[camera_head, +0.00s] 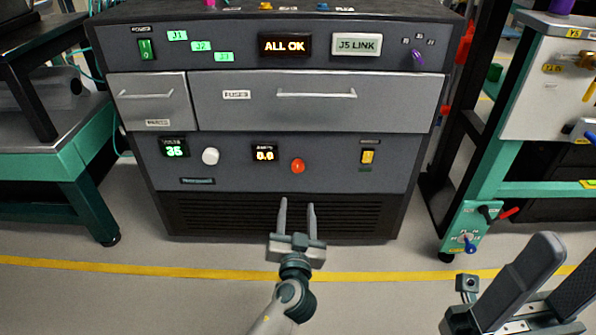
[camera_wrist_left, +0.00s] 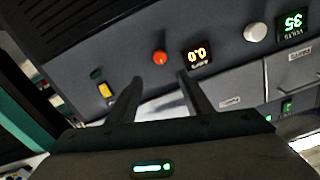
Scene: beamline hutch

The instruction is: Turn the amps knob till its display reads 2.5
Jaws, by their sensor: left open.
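The amps knob is a red round knob (camera_head: 297,166) on the lower panel of the grey console, right of the amps display (camera_head: 264,153), which reads 0.0. In the left wrist view the picture is turned over; the red knob (camera_wrist_left: 159,58) shows beyond and between my fingertips, next to the amps display (camera_wrist_left: 196,55). My left gripper (camera_head: 297,203) is open and empty, pointing at the console just below the knob in the head view, apart from it. My right gripper (camera_head: 545,275) is partly in view at the bottom right, its dark fingers apart with nothing seen between them.
A white knob (camera_head: 210,156) and a volts display (camera_head: 174,147) reading 35 are left of the amps display. A yellow switch (camera_head: 368,157) is to the right. Drawers with bar handles (camera_head: 316,95) are above. A teal-framed bench (camera_head: 75,160) stands left, another frame (camera_head: 530,188) right.

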